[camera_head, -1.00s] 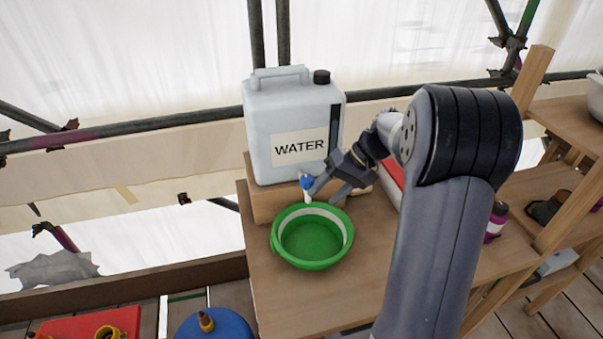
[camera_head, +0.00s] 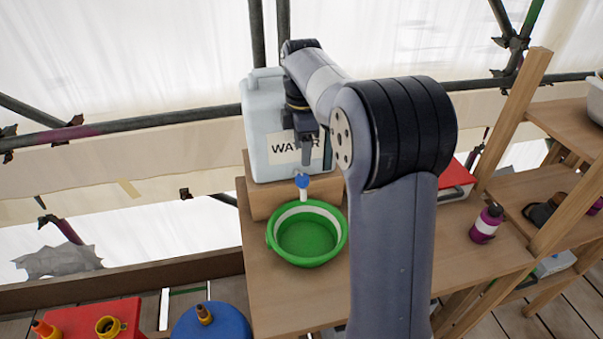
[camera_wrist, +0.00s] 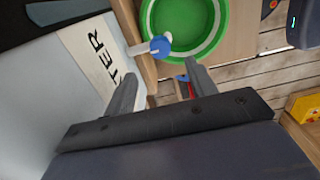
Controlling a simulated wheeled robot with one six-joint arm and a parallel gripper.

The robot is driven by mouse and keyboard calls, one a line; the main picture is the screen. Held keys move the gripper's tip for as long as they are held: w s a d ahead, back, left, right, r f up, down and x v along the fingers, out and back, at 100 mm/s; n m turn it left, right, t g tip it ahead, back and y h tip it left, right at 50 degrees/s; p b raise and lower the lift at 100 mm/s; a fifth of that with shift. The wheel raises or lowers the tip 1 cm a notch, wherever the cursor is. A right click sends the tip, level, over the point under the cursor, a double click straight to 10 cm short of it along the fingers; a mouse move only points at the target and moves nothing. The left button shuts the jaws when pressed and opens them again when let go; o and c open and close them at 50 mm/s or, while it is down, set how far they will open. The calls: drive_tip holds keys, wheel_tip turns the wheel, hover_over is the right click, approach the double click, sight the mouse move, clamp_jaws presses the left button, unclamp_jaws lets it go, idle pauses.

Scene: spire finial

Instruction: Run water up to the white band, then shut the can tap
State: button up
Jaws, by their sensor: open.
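The pale water can (camera_head: 262,110) stands upright on a wooden block, its WATER label partly hidden behind my arm. Its tap (camera_head: 303,181) has a blue knob and a white part; the knob also shows in the wrist view (camera_wrist: 160,45). The green basin (camera_head: 305,261) sits below and in front of the tap, with a white band (camera_head: 293,212) around its inside wall. I see only green at its bottom and cannot tell the water level. My gripper (camera_head: 305,160) is open and empty, just above the tap. In the wrist view its fingers (camera_wrist: 160,85) stand apart, short of the knob.
A red-and-white box (camera_head: 458,180) and a purple bottle (camera_head: 486,224) are on the bench right of my arm. A red case (camera_head: 95,318) and a blue round container (camera_head: 212,322) are at the lower left. A scaffold pole runs behind the can.

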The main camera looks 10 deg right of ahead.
sight(302, 177)
wheel_tip(302, 177, down, 8)
drive_tip(key=shift+f, duration=0.25)
drive_tip(key=shift+c, duration=0.5)
drive_tip(key=c, duration=0.9)
drive_tip(key=shift+o, duration=0.2)
